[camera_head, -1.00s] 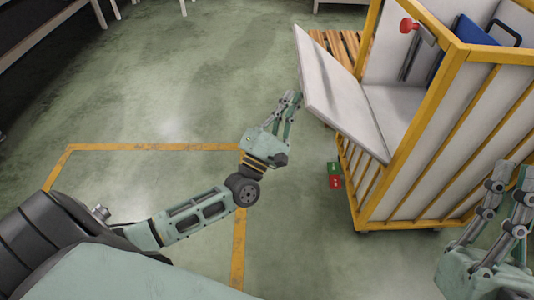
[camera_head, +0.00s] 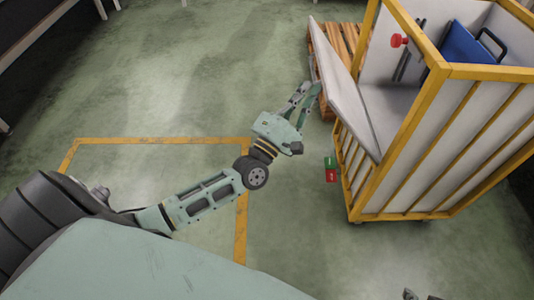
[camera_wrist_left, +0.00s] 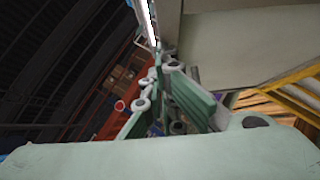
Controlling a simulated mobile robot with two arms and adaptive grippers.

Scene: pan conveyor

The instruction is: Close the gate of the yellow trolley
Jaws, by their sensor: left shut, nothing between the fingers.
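The yellow trolley (camera_head: 413,125) stands at the right, a yellow frame with pale panels. Its gate (camera_head: 345,90) is a white panel on the trolley's left side, tilted outward and partly open. My left gripper (camera_head: 313,88) is shut and empty, with its fingertips at the outer side of the gate, seemingly touching it. In the left wrist view the gate (camera_wrist_left: 245,45) fills the upper right, and the shut fingers (camera_wrist_left: 160,60) reach its edge. Only a small tip of my right gripper (camera_head: 410,295) shows at the bottom edge.
A blue object (camera_head: 468,45) with a dark handle and a red knob (camera_head: 398,40) show at the trolley. A wooden pallet (camera_head: 322,50) lies behind the gate. A small green and red box (camera_head: 331,170) is on the floor. The floor at the left is clear.

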